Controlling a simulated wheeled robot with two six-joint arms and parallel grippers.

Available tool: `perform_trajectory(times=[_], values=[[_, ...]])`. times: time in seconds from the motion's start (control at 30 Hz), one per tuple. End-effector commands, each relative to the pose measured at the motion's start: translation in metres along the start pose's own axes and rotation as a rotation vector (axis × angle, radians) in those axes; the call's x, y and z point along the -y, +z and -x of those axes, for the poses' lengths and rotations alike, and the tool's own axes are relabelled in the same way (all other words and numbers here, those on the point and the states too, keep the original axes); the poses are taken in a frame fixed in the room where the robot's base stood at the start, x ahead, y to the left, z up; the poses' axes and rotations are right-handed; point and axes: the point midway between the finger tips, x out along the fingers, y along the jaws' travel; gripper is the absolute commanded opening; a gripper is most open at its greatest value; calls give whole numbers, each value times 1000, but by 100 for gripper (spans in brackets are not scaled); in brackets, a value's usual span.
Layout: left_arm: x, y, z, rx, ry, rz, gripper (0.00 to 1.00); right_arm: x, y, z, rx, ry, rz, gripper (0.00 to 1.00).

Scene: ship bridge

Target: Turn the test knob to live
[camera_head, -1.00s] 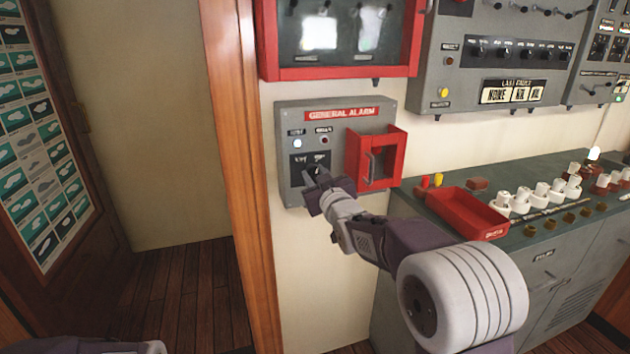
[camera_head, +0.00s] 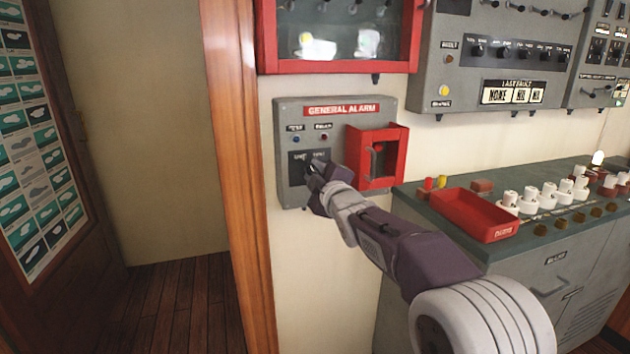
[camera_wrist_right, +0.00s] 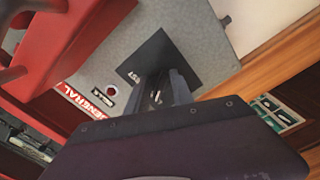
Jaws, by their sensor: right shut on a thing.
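The general alarm panel (camera_head: 292,128) is a grey box on the wall with a red "GENERAL ALARM" label. Its test knob (camera_head: 312,165) sits on a black plate at the lower left, mostly hidden by my gripper. My right gripper (camera_head: 314,173) is at the black plate, shut on the knob. In the right wrist view the gripper (camera_wrist_right: 165,92) reaches onto the black plate (camera_wrist_right: 150,60), with part of "TEST" readable beside it. The lamp at the panel's upper left (camera_head: 296,139) looks dark blue, and the other lamp (camera_head: 324,138) dark red. My left gripper is not in view.
A red hinged guard box (camera_head: 391,152) juts out right beside my right gripper. A red-framed cabinet (camera_head: 340,68) hangs above. A grey-green console with a red tray (camera_head: 475,214) stands at the right. A wooden post (camera_head: 235,150) is at the left.

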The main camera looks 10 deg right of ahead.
Motion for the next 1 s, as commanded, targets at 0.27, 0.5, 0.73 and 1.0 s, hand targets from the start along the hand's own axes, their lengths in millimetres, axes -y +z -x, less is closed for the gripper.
perform_trajectory(times=[0.27,0.5,0.73,1.0], values=[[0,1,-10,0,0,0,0,1,1,0,0,-1,101,0],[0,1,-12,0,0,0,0,0,0,0,1,-2,129,0],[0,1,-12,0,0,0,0,0,0,0,1,-2,131,0],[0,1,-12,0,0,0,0,0,0,0,1,-2,129,50]])
